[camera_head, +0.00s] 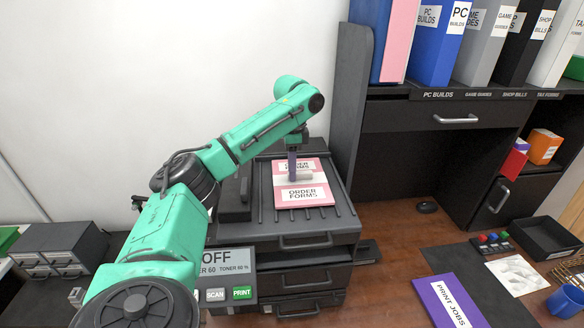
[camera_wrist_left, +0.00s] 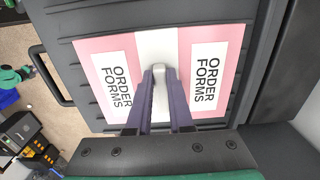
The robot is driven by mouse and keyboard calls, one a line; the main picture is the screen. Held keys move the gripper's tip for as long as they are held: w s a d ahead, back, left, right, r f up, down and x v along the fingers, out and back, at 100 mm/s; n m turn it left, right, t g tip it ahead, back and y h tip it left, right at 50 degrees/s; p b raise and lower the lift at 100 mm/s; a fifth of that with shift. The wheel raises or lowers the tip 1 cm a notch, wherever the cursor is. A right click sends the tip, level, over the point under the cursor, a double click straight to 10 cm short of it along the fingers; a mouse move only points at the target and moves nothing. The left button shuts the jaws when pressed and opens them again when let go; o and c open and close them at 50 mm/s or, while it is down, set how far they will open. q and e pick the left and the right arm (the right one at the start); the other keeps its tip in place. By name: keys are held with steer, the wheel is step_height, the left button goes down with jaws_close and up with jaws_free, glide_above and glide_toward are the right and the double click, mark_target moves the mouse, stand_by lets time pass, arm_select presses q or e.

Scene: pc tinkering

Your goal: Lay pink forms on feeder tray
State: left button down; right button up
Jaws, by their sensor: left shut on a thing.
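The pink order forms (camera_head: 318,194) lie flat on the dark ribbed feeder tray (camera_head: 262,212) on top of the printer. They are a pink sheet or pad with a white band across the middle and an "ORDER FORMS" label on each side. They also show in the left wrist view (camera_wrist_left: 228,100), over the tray's ribs. My left gripper (camera_head: 292,176) points down at their middle. Its purple fingers (camera_wrist_left: 160,75) are shut on a pale raised tab on the white band. The fingers hide part of the band and one label in the head view. My right gripper is not in view.
The printer's control panel (camera_head: 228,268) and drawers are below the tray. A tall dark shelf panel (camera_head: 350,100) stands close on the tray's right. Binders (camera_head: 435,40) stand on the shelf. A purple "PRINT JOBS" folder (camera_head: 447,302) lies on the desk.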

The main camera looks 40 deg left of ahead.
arm_select(q)
steer(key=shift+s, duration=0.1)
steer(key=shift+f, duration=0.4)
steer(key=c, duration=0.7)
jaws_free()
steer(key=shift+c, duration=0.2)
